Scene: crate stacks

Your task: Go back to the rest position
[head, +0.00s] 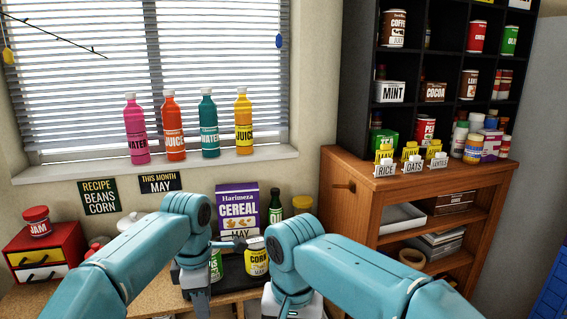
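My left arm comes in from the left and bends down at the wrist. Its grey gripper (198,290) points down over the table, left of a green can (216,264); its fingers are seen edge-on, so I cannot tell whether it is open. My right arm comes in from the right, and its wrist and gripper (286,302) point down at the bottom edge, largely hidden behind the arm itself. A yellow corn can (257,262) stands beside the green can on a dark tray (232,283), between the two wrists. I see nothing held.
A red drawer box (45,252) with a jam jar (37,220) is at the left. A wooden shelf unit (420,172) stands at the right. Several bottles line the windowsill (160,164).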

